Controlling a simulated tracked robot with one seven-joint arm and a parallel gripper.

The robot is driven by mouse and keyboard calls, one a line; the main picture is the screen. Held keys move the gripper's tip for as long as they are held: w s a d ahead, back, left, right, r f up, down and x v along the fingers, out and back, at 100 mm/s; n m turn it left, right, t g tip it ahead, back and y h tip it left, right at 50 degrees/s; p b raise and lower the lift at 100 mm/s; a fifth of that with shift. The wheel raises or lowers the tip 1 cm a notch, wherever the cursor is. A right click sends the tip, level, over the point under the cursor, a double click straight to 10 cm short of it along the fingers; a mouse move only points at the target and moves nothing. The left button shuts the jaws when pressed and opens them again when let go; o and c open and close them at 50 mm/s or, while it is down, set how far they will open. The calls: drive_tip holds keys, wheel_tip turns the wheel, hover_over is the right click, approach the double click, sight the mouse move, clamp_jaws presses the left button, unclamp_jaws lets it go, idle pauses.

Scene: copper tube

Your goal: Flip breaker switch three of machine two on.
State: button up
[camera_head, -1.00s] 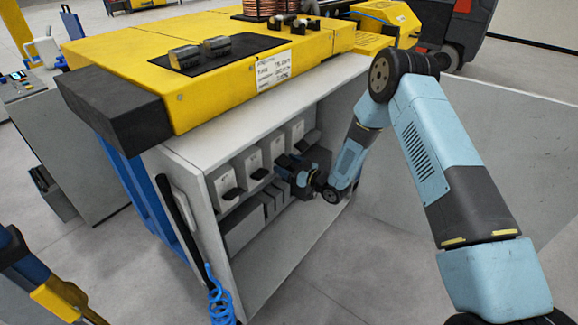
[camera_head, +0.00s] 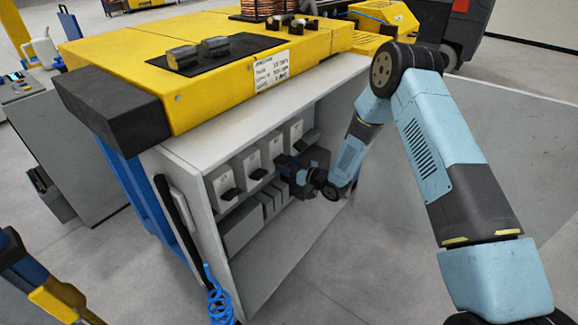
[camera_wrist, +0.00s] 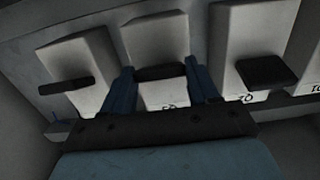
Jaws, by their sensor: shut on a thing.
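A row of white breakers stands in the open grey cabinet, each with a dark switch handle. My gripper (camera_head: 284,165) reaches inside, at what looks like the third breaker (camera_head: 273,147) from the left in the head view. In the wrist view my gripper (camera_wrist: 163,82) has its two blue fingers on either side of one dark switch handle (camera_wrist: 160,72), shut on it. That handle lies across its white breaker (camera_wrist: 155,42). The neighbouring handles (camera_wrist: 67,86) and (camera_wrist: 262,72) are free.
A yellow machine top (camera_head: 190,75) with a black overhanging end (camera_head: 113,103) covers the cabinet. The cabinet's side wall (camera_head: 185,165) stands left of the breakers. An open grey panel (camera_head: 480,175) stands behind my arm. A blue coiled hose (camera_head: 216,290) hangs at the front.

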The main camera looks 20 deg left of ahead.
sight(279, 158)
drive_tip(key=r+h, duration=0.1)
drive_tip(key=r+g+h, duration=0.1)
drive_tip(key=h, duration=0.1)
drive_tip(key=r+g+h, duration=0.1)
drive_tip(key=h, duration=0.1)
drive_tip(key=shift+a+r, duration=0.1)
drive_tip(key=shift+a, duration=0.2)
drive_tip(key=shift+a+r+g+h, duration=0.2)
drive_tip(key=shift+r+g+h, duration=0.2)
drive_tip(key=shift+h, duration=0.45)
drive_tip(key=shift+a+r+g+h, duration=0.15)
drive_tip(key=shift+r+g+h, duration=0.2)
drive_tip(key=shift+h, duration=0.8)
drive_tip(key=o, duration=1.1)
drive_tip(key=shift+w, duration=0.1)
drive_tip(key=shift+c, duration=0.2)
drive_tip(key=shift+d, duration=0.1)
drive_tip(key=shift+d+r, duration=0.35)
drive_tip(key=shift+r, duration=0.1)
drive_tip(key=v, duration=1.2)
drive_tip(key=shift+d+r, duration=0.15)
